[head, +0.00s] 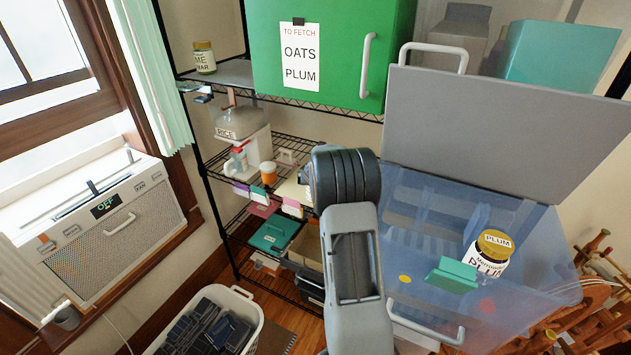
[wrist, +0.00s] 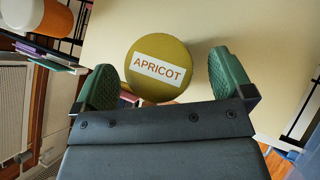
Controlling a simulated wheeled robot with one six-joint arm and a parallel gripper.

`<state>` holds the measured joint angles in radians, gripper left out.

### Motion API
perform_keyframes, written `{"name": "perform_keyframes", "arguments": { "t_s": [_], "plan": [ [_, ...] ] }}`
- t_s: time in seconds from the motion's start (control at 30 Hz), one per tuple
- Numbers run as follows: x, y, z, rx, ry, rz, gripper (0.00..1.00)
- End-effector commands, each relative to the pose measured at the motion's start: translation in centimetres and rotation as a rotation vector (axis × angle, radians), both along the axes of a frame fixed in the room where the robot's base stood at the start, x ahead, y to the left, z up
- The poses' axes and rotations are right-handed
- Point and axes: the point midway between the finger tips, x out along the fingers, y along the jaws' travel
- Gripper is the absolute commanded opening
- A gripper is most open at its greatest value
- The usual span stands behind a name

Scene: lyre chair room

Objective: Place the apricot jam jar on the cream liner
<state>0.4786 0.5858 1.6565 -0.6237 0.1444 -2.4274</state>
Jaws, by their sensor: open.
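The apricot jam jar (wrist: 160,68) shows in the wrist view as a round gold lid labelled APRICOT. My gripper (wrist: 163,66) is open, with one green finger on each side of the lid and a small gap at both. Behind the lid is a wide cream surface (wrist: 255,30), which looks like the cream liner. The jar's body is mostly hidden below its lid, so I cannot see its base touching the surface. In the head view a cream patch (head: 292,193) shows on the rack beside my arm; my arm hides the gripper and the jar.
An orange-and-white container (head: 268,173) stands left of the cream patch. A rice dispenser (head: 240,130) is behind it. A plum jar (head: 490,252) sits at the clear blue bin (head: 420,215) on the right. A green cabinet (head: 335,60) is above. Black rack posts and wire shelves surround the spot.

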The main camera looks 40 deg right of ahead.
Motion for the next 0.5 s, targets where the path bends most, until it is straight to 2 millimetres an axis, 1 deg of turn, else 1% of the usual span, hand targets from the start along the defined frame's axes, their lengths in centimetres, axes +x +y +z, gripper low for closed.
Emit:
{"name": "perform_keyframes", "arguments": {
  "t_s": [0.03,0.3,0.5],
  "plan": [
    [-0.5,0.4,0.9,-0.001,-0.003,0.001,0.99],
    [-3.6,2.5,4.7,-0.001,-0.002,0.001,0.99],
    [-5.3,3.7,6.6,-0.001,-0.001,0.000,0.99]
  ]
}}
